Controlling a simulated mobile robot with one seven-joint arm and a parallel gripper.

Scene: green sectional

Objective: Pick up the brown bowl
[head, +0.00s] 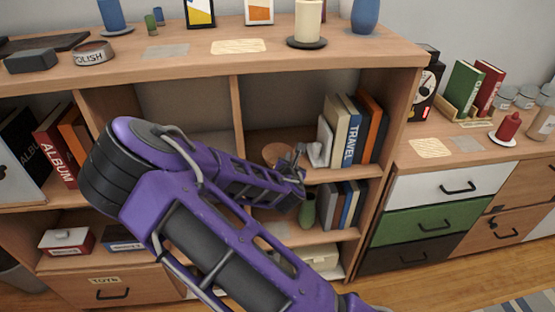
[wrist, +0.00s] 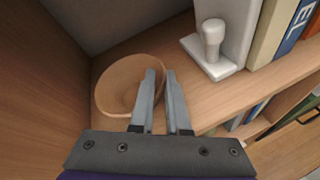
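The brown bowl (head: 275,153) sits on the middle shelf of the bookcase, partly hidden by my arm in the head view. In the wrist view the bowl (wrist: 115,88) is upright and looks empty, in the shelf's left part. My gripper (wrist: 161,73) reaches over the shelf at the bowl's right side. A gap shows between its two fingers. The left finger overlaps the bowl's right part, and the right finger lies just outside the rim. I cannot tell whether either finger touches the bowl. In the head view my gripper (head: 297,152) is small and dark.
A white bookend (wrist: 213,50) stands right of the bowl, with upright books (head: 352,130) beyond it. A wooden divider (head: 237,115) closes the compartment on the left. The shelf above limits height. A green vase (head: 307,210) stands on the shelf below.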

